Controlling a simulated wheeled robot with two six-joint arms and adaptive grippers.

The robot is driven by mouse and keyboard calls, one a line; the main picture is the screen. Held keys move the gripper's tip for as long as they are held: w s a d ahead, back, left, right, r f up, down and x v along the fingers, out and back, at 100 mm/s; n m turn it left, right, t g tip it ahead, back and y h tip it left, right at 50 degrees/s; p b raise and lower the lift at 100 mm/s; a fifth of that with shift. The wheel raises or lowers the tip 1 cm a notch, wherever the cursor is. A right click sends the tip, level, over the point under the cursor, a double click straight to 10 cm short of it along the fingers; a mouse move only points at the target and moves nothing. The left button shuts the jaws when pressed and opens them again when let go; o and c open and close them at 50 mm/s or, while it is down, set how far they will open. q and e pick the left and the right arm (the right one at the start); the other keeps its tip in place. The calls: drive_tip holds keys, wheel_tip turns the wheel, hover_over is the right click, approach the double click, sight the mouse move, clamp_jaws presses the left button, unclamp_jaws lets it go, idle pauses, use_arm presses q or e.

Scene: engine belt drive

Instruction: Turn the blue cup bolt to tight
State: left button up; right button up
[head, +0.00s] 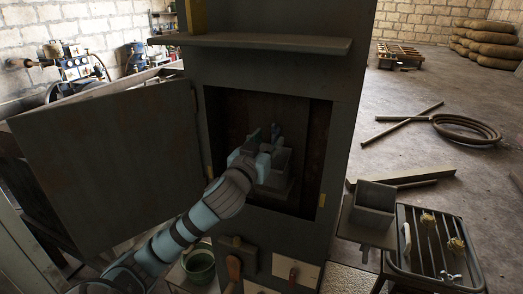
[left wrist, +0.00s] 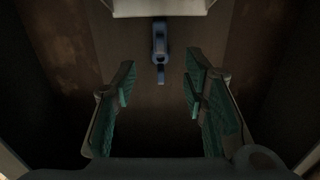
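A small blue bolt-like part (left wrist: 160,45), which looks like the blue cup bolt, is on the dark back wall ahead of my left gripper in the left wrist view. It hangs below a pale block, with a narrow tab pointing down. My left gripper (left wrist: 160,95) is open, its teal-padded fingers apart on either side of the line to the part, with nothing between them. In the head view the left gripper (head: 264,142) is inside the cabinet opening, where the arm and dim light hide the bolt. My right gripper is in neither view.
The cabinet (head: 350,110) has its door (head: 110,160) swung open to the left. A shelf (head: 265,42) juts out above the opening. A grey open box (head: 375,195) and a barred rack (head: 435,245) stand at the right. A green bucket (head: 199,265) is below.

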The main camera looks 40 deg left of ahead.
use_arm(q)
drive_tip(key=v, duration=0.7)
drive_tip(key=shift+s, duration=0.35)
drive_tip(key=shift+w, duration=0.15)
